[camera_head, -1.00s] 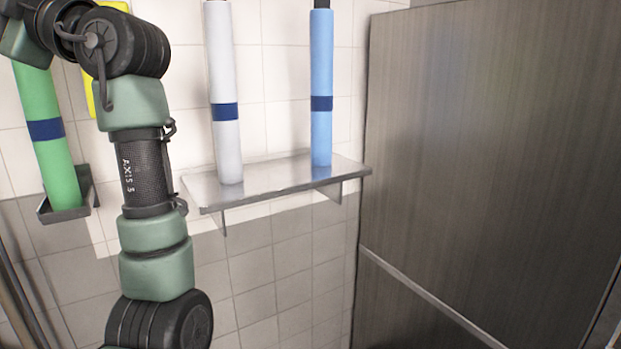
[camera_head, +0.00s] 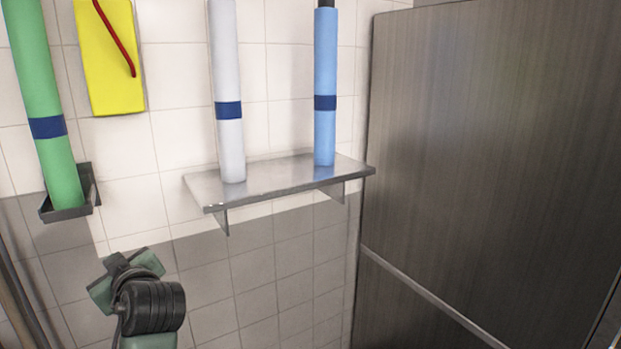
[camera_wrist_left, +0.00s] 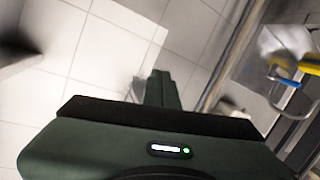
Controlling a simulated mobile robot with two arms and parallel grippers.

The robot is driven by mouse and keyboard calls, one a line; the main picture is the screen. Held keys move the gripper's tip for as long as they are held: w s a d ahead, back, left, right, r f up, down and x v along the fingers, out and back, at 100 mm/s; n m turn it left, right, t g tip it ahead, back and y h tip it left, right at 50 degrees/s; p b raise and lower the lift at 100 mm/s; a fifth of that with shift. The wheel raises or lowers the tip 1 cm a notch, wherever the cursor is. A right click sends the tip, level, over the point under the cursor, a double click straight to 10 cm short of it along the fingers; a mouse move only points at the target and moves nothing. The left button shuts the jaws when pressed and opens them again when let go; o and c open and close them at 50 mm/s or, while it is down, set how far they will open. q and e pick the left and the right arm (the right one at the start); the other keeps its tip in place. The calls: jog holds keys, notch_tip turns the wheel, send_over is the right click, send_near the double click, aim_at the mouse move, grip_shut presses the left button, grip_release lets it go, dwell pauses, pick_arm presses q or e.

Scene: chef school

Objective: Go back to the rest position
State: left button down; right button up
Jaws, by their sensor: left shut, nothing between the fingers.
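My left gripper (camera_wrist_left: 158,88) shows in the left wrist view with its narrow dark green fingers together and nothing between them. Behind the fingers are white tiles and a metal rail; the fingers touch nothing that I can see. In the head view, part of my own green and black arm stands at the bottom left, in front of the grey tiles and below the shelf. The gripper's fingers cannot be made out there. My right gripper is in neither view.
A metal wall shelf (camera_head: 262,183) carries a white roll (camera_head: 227,140) and a blue roll (camera_head: 325,130). A green roll (camera_head: 58,160) stands in a bracket at left, near a yellow board (camera_head: 105,85). A tall metal cabinet (camera_head: 490,150) fills the right.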

pick_arm(q)
jog(key=s+d+f+m+g+h, duration=0.1)
jog(key=s+d+f+m+h, duration=0.2)
jog(key=f, duration=0.5)
jog(key=s+d+f+m+g+h, duration=0.1)
jog(key=s+d+f+m, duration=0.1)
jog(key=s+f, duration=0.4)
jog(key=s+d+f+m+h, duration=0.2)
jog(key=s+f+m, duration=0.1)
jog(key=f, duration=0.6)
jog(key=s+d+f+m+g+h, duration=0.2)
jog(key=s+d+f, duration=0.1)
jog(key=s, duration=0.4)
jog(key=s+d+f+m+g+h, duration=0.1)
jog(key=s+d+f+m+h, duration=0.1)
jog(key=s+d+f, duration=0.35)
jog(key=s+d+f+m+g+h, duration=0.2)
jog(key=s, duration=0.7)
notch_tip(320, 180, down, 24)
jog(key=g, duration=0.1)
jog(key=s+a+f, duration=0.1)
jog(key=s+f, duration=0.8)
jog(key=s+a+f+g, duration=0.1)
jog(key=s+a+f, duration=0.1)
jog(key=s+f, duration=0.6)
jog(key=shift+s+a+f+m+g+y, duration=0.25)
jog(key=shift+s+f+m+g+y, duration=0.05)
jog(key=shift+s+f+m, duration=0.1)
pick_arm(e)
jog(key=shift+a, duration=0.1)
